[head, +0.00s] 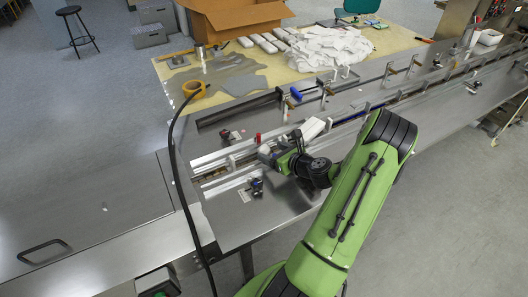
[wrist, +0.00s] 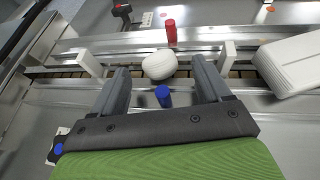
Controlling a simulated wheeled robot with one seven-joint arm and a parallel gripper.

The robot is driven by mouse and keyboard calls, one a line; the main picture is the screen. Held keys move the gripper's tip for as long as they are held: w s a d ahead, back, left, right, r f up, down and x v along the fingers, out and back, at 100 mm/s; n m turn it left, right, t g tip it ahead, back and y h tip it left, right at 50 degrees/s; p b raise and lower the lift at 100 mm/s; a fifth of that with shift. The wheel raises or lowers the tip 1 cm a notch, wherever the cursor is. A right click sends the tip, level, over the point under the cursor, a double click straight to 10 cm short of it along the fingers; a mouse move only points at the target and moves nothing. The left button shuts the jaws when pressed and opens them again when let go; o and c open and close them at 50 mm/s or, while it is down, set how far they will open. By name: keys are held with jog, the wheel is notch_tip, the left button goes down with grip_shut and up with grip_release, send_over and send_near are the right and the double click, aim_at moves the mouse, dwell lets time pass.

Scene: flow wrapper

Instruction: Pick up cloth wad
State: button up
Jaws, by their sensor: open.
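The cloth wad (wrist: 159,65) is a small, white, rounded lump in the wrist view. It lies on the conveyor channel (wrist: 50,72) between two upright white flights (wrist: 88,62). My gripper (wrist: 160,68) is open, its two dark fingers pointing toward the wad, one on each side of it in the picture. Gaps show between the fingers and the wad, and I cannot tell whether the tips reach its height. In the head view my gripper (head: 266,153) is low over the conveyor, and I cannot make out the wad there.
A red-topped post (wrist: 170,31) stands behind the wad and a blue-topped post (wrist: 163,96) in front, between my fingers. A white folded pack (wrist: 291,63) lies on the channel at right. In the head view, a table (head: 395,37) behind holds a cardboard box (head: 235,16) and white cloths (head: 330,46).

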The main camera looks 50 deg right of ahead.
aim_at(265, 148)
jog(key=x, duration=0.4)
jog(key=shift+w+f, duration=0.1)
jog(key=shift+w, duration=0.25)
jog(key=shift+s, duration=0.1)
jog(key=shift+c, duration=0.6)
jog(key=c, duration=0.9)
jog(key=shift+r, duration=0.2)
